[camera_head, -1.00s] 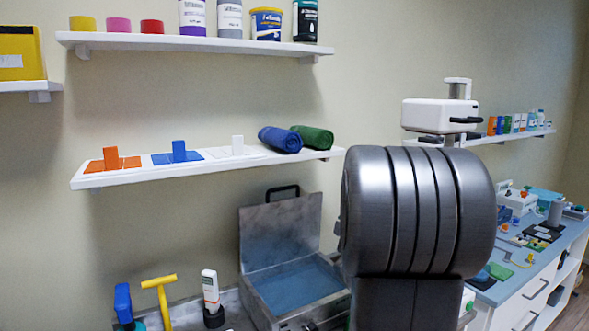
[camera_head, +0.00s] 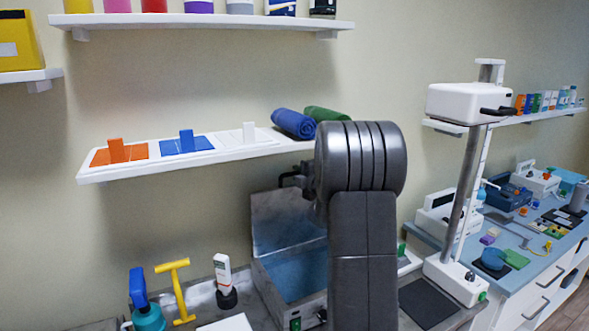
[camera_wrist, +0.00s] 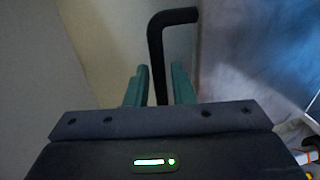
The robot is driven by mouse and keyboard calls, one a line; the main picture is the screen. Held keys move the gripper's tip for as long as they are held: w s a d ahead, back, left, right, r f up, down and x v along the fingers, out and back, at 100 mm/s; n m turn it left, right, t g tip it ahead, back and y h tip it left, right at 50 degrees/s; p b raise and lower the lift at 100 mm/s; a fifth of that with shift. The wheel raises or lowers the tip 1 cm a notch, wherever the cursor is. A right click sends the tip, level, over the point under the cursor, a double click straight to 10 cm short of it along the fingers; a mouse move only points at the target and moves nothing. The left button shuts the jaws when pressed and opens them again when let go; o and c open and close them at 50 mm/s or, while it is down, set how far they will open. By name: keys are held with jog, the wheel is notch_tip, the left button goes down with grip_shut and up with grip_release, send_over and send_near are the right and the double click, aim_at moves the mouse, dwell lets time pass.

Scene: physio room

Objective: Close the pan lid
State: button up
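The pan (camera_head: 262,285) is a grey metal box with a blue inside, in the lower middle of the head view. Its hinged lid (camera_head: 283,222) stands raised at the back and leans slightly rearward. A black bent handle (camera_wrist: 156,58) is on the lid; my arm hides part of it in the head view. In the wrist view my gripper (camera_wrist: 160,82) has its two green fingers on either side of one bar of the handle. They look open, with narrow gaps beside the bar.
A white shelf (camera_head: 200,160) with rolled blue (camera_head: 293,123) and green towels is above the pan. A blue-capped bottle (camera_head: 146,305), a yellow T-shaped tool (camera_head: 177,288) and a white device (camera_head: 224,280) stand left. A white-headed stand (camera_head: 468,180) is at right.

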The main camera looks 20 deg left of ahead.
jog(key=shift+p+x, duration=0.4)
jog(key=shift+x, duration=1.3)
jog(key=shift+c, duration=0.4)
grip_shut()
